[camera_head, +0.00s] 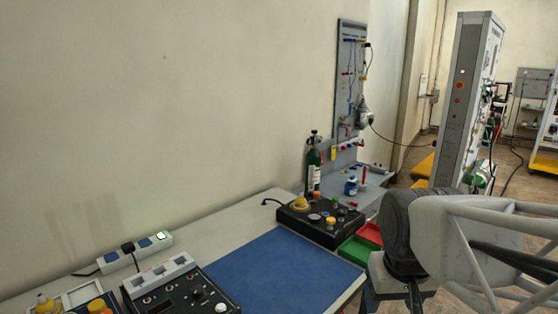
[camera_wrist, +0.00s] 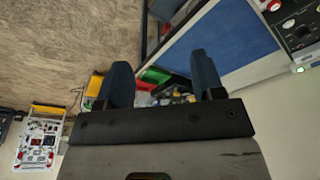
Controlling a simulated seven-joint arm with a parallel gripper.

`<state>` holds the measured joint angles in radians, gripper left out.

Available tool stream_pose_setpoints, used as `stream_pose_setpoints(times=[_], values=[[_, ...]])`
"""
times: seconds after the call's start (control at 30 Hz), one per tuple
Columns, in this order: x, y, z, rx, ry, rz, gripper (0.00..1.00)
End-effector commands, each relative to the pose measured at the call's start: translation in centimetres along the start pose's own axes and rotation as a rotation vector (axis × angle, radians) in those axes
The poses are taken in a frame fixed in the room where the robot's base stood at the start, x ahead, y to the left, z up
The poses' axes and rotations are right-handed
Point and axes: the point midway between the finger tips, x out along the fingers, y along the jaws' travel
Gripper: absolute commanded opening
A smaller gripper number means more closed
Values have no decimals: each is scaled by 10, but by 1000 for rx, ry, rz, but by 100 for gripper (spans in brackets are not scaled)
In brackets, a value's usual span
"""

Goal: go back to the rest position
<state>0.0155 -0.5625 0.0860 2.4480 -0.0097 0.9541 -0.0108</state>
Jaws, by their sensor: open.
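My gripper (camera_wrist: 162,82) shows in the wrist view with its two dark blue fingers spread wide apart. It is open, and nothing is between the fingers. The fingers point toward the red and green bins and the edge of the bench, which lie beyond them. In the head view a grey and black part of my arm fills the lower right, beside the bench; the fingers cannot be made out there.
The bench carries a bare blue mat (camera_head: 278,273), a black control box (camera_head: 322,224), another control panel (camera_head: 172,290) and a power strip (camera_head: 137,252). A green bottle (camera_head: 314,170) stands behind. Red (camera_head: 370,233) and green (camera_head: 358,252) bins sit by the bench's right edge. A tall grey cabinet (camera_head: 465,95) stands beyond.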

Motion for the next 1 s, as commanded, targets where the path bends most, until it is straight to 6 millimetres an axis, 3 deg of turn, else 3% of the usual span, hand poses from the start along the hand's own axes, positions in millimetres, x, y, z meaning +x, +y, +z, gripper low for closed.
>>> stream_pose_setpoints(times=[0.1,0.3,1.0], values=[[5,-2,24,10,10,0,62],[11,-3,45,19,16,-1,62],[12,-3,48,20,16,-1,62]])
